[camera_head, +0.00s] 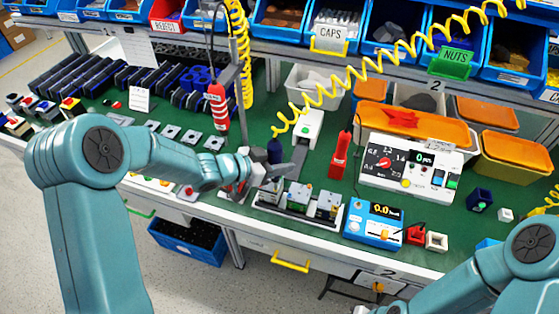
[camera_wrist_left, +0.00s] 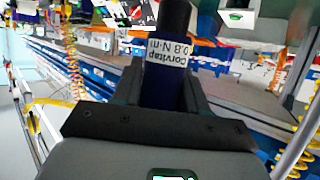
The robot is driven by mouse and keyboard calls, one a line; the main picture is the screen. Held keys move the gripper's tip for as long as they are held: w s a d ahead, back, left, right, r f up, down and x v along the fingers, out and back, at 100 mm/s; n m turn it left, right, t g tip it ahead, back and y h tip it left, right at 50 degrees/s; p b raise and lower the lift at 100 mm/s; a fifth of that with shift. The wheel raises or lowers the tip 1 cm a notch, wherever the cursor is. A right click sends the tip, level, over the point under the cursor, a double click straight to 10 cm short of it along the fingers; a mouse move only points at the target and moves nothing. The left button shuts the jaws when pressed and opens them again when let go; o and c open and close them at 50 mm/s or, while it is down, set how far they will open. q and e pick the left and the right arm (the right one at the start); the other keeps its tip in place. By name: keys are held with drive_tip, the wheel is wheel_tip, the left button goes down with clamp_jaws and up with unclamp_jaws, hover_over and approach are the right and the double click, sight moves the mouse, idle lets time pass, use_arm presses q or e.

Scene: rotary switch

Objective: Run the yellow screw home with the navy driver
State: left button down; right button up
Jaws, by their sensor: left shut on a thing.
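The navy driver (camera_head: 275,152) hangs upright on a coiled yellow cord above the row of switch units. My left gripper (camera_head: 280,170) is shut around it. In the left wrist view the driver (camera_wrist_left: 168,88) sits between the fingers, with a white label reading Corvitap 0.8 N·m. The yellow screw is too small to make out, and the driver's tip is hidden by my gripper. My right arm enters at the lower right, but its gripper is out of the frame.
A red driver (camera_head: 217,105) hangs to the left, and a red tool (camera_head: 340,155) stands to the right. A white tester with a dial (camera_head: 410,165) and a blue meter (camera_head: 373,222) stand at the right. Blue parts bins line the back shelf.

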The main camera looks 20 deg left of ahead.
sight(280, 150)
use_arm(q)
drive_tip(key=shift+r+p, duration=1.95)
drive_tip(key=shift+r, duration=0.3)
